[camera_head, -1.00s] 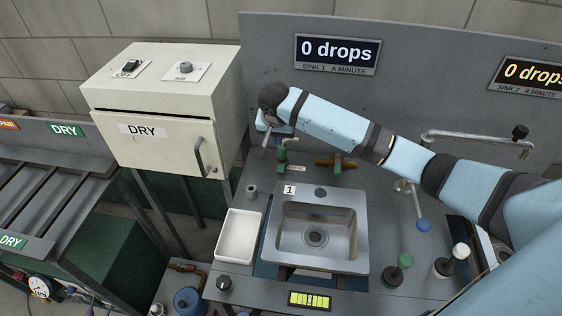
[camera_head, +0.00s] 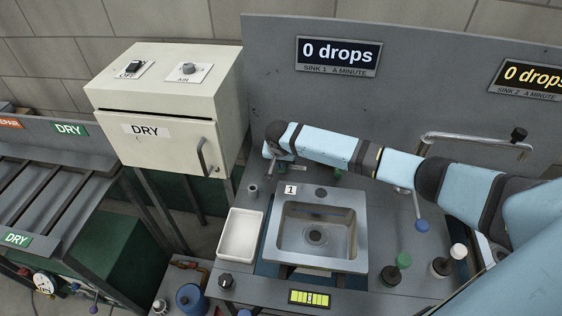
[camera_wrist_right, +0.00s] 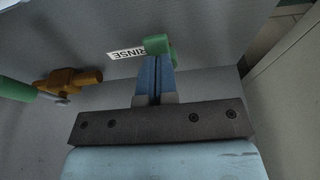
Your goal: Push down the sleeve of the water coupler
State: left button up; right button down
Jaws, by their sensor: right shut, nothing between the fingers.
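My right gripper (camera_head: 271,166) reaches over the back left of the sink 1 counter, its arm crossing from the right. In the right wrist view its blue fingers (camera_wrist_right: 155,80) are shut together, with nothing between them. A brass fitting (camera_wrist_right: 72,82) with a green end (camera_wrist_right: 15,89) lies to the left in that view. I cannot tell for sure which fitting is the water coupler. The arm hides most of both fittings in the head view. My left gripper is not in view.
The sink basin (camera_head: 318,234) and white tray (camera_head: 241,235) are in front of the gripper. The DRY cabinet (camera_head: 175,150) stands to the left. The display (camera_head: 338,55) reads 0 drops.

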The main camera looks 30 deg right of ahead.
jog(key=shift+f, duration=0.45)
jog(key=shift+f, duration=0.1)
